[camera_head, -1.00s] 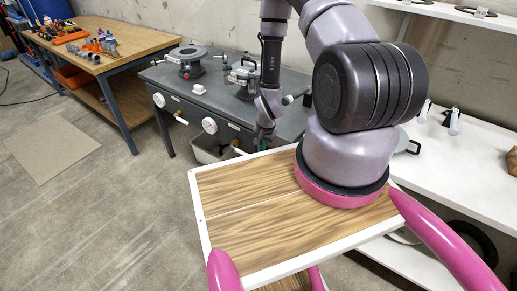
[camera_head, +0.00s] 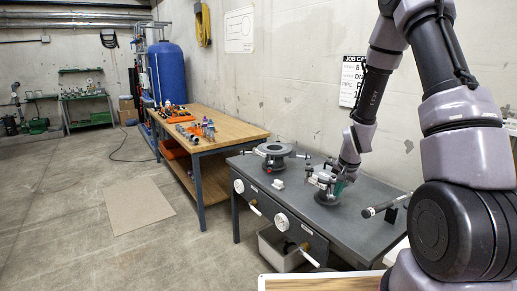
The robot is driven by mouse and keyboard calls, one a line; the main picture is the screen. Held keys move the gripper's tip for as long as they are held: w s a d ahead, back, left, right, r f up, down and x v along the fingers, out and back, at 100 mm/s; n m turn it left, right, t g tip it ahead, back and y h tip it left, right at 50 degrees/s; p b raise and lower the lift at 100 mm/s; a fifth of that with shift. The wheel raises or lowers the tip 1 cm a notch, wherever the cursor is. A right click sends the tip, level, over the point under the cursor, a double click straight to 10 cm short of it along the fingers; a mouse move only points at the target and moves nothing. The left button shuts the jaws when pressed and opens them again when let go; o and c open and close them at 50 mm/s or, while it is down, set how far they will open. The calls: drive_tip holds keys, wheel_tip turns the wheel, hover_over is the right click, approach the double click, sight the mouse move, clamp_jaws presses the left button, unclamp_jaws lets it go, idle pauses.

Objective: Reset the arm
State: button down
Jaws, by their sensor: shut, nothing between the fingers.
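My arm comes in from the right side of the view, with its lower links near the camera. Its far end carries my gripper (camera_head: 340,186), which is small and partly hidden by its own wrist. The gripper looks shut and empty. In the picture it overlaps a small round flange fitting (camera_head: 325,198) on the dark grey bench (camera_head: 372,232). I cannot tell whether it touches the fitting or is in front of it.
A larger round flange (camera_head: 274,153) stands left on the grey bench. A wooden workbench (camera_head: 225,130) with tools is farther back, near a blue tank (camera_head: 167,72). A grey bin (camera_head: 280,248) sits under the grey bench. A beige mat (camera_head: 138,205) lies on open floor.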

drive_tip(key=s+a+r+n+t, duration=0.1)
drive_tip(key=s+r, duration=0.3)
drive_tip(key=r, duration=0.8)
drive_tip(key=s+a+r+n+t, duration=0.1)
drive_tip(key=s+r, duration=0.2)
drive_tip(key=r, duration=0.9)
drive_tip(key=s+a+r+n+t+y, duration=0.1)
drive_tip(key=s+r, duration=1.1)
drive_tip(key=s, duration=0.5)
drive_tip(key=shift+a+r+y, duration=0.3)
drive_tip(key=shift+r, duration=0.1)
